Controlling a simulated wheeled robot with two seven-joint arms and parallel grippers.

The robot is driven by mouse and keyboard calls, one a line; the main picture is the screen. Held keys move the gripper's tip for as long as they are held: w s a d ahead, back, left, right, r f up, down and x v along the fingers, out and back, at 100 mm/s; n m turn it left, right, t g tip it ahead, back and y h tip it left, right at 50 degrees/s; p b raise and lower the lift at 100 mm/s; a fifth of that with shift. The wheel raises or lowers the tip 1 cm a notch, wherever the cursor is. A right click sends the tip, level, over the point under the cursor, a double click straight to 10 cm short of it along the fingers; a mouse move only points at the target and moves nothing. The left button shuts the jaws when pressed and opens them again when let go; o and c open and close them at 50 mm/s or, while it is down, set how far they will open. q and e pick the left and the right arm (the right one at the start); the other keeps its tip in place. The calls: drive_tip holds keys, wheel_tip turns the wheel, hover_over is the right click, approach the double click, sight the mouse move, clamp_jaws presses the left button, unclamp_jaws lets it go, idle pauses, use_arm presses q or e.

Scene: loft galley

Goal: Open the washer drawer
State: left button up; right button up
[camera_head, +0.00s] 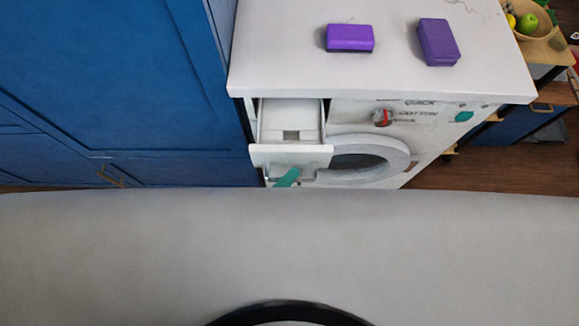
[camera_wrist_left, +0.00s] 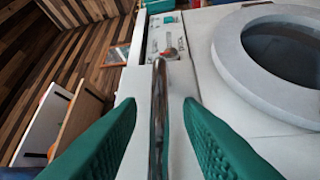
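The white washer (camera_head: 440,125) stands beside the blue cabinet. Its drawer (camera_head: 290,156) at the upper left is pulled out, and its inner tray shows from above. My left gripper (camera_head: 287,178) is at the front of the drawer, with only a teal fingertip showing in the head view. In the left wrist view, the metal handle bar (camera_wrist_left: 158,120) runs between the two teal fingers of the left gripper (camera_wrist_left: 160,106). The fingers are apart, with a gap on each side of the bar. My right gripper is not in view.
Two purple boxes, one left (camera_head: 350,38) and one right (camera_head: 438,42), lie on the washer top. The round washer door (camera_head: 395,150) is right of the drawer. A tall blue cabinet (camera_head: 110,80) borders the washer's left side. A fruit bowl (camera_head: 537,30) is at the far right.

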use_arm(q)
drive_tip(key=b+v, duration=0.2)
drive_tip(key=v, duration=0.9)
drive_tip(key=shift+a, duration=0.15)
